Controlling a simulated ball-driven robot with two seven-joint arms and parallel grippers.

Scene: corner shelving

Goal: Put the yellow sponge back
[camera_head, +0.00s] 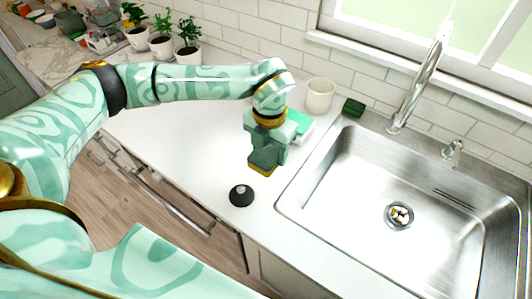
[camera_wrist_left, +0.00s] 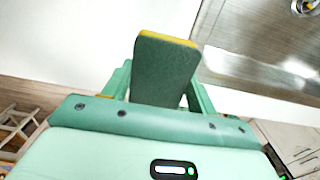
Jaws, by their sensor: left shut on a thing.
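The yellow sponge (camera_head: 262,171) shows a dark green face and a thin yellow edge in the head view. My left gripper (camera_head: 268,150) is shut on it and points down over the white counter, left of the sink. In the left wrist view the sponge (camera_wrist_left: 165,72) stands out between the two fingers, its yellow edge at the far end. It appears to be above the counter, but the exact gap is hard to tell. My right gripper is not in view.
The steel sink (camera_head: 340,190) fills the right side, with a tall faucet (camera_head: 420,80) behind. A small dark green block (camera_head: 353,107) sits at its back-left corner, near a white cup (camera_head: 320,95). A black round stopper (camera_head: 241,195) lies on the counter's front. Potted plants (camera_head: 188,40) stand at the back.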

